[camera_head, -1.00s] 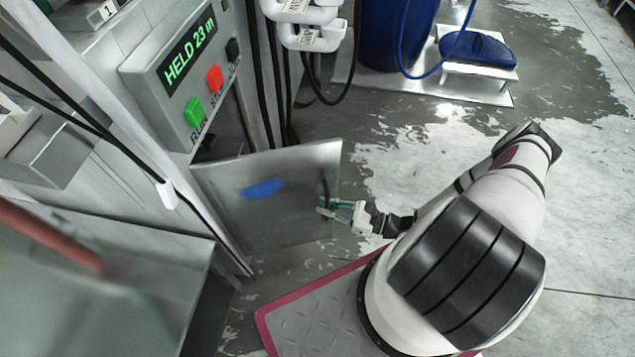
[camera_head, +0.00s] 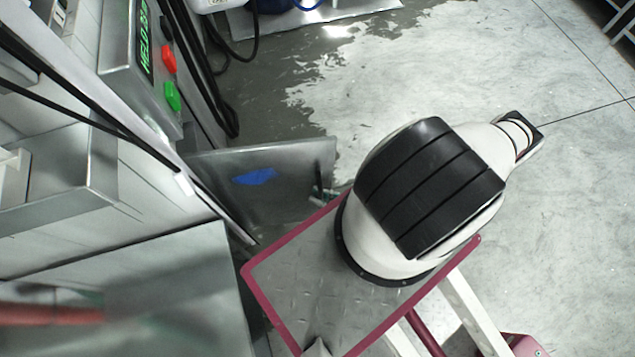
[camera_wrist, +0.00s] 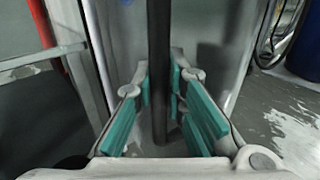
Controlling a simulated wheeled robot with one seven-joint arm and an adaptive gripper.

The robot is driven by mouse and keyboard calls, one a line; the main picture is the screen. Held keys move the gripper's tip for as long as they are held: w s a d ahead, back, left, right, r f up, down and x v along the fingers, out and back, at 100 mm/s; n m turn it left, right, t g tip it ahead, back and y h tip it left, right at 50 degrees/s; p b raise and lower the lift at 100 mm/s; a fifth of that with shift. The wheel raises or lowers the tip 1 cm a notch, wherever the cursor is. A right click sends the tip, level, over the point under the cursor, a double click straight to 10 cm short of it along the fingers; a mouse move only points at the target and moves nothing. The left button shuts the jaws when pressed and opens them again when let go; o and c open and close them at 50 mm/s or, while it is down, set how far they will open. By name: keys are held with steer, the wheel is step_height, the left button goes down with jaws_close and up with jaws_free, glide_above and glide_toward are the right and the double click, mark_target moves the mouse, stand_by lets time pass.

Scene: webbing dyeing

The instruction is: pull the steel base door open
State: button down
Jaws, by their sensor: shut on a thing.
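The steel base door (camera_head: 285,190) is a grey metal panel with a blue smear, standing swung out from the machine at the left. Its dark vertical bar handle (camera_head: 319,182) is near its free edge. My gripper (camera_head: 328,196) is at that handle, mostly hidden behind my arm in the head view. In the wrist view the handle (camera_wrist: 159,70) runs upright between the teal pads of my gripper (camera_wrist: 165,110), which is shut on it. The door face (camera_wrist: 212,60) fills the area behind.
The machine's control box has a red button (camera_head: 169,59) and a green button (camera_head: 172,97). A steel counter (camera_head: 180,270) stands at the lower left. Wet floor (camera_head: 260,110) lies beyond the door, and open grey floor (camera_head: 560,200) at the right.

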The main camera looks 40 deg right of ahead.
steer(key=shift+a, duration=0.1)
steer(key=c, duration=1.6)
jaws_free()
steer(key=shift+s, duration=0.1)
steer(key=v, duration=1.2)
